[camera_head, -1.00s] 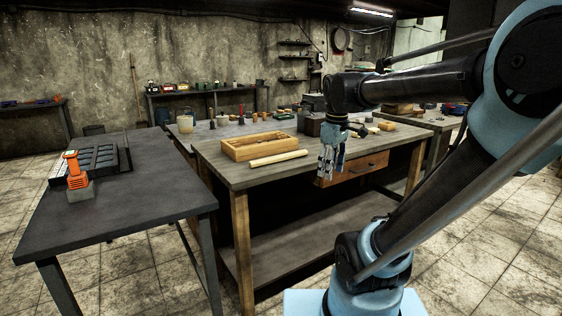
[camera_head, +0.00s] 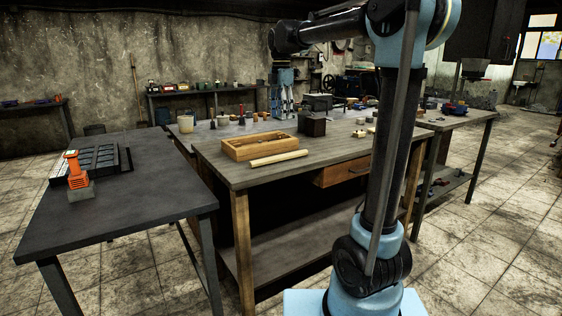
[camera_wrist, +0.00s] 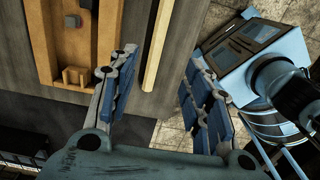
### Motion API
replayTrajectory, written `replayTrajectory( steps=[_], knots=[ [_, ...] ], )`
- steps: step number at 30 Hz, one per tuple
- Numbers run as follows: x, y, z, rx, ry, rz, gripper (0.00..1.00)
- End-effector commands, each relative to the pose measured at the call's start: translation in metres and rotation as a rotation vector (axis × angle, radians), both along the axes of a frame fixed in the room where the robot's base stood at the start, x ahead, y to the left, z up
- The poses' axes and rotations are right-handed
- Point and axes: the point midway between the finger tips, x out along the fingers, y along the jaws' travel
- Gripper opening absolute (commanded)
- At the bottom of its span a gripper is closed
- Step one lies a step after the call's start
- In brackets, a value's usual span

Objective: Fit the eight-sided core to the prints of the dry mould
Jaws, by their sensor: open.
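My gripper (camera_head: 282,108) is raised above the far side of the middle table, fingers pointing down, open and empty. In the wrist view its two blue-padded fingers (camera_wrist: 160,92) stand wide apart with nothing between them. A shallow wooden box (camera_head: 258,146) lies on the table, nearer the front left than the gripper. The wrist view shows part of this box (camera_wrist: 97,45), with a small grey cube (camera_wrist: 73,20) and a brownish block (camera_wrist: 75,75) in it. I cannot tell which item is the eight-sided core or which is the dry mould.
A pale wooden bar (camera_head: 278,159) lies before the box. A dark block (camera_head: 312,125) and small pale pieces (camera_head: 361,133) are to the right. The dark left table (camera_head: 150,180) bears an orange device (camera_head: 76,172) and a black rack (camera_head: 98,160); its front is clear.

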Motion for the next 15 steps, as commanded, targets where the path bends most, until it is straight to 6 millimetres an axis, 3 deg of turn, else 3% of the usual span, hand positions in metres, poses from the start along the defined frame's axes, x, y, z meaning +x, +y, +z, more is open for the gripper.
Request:
replayTrajectory(
  steps=[15],
  knots=[
    [0.001,0.000,-0.083,0.000,0.000,0.002,0.45]
  ],
)
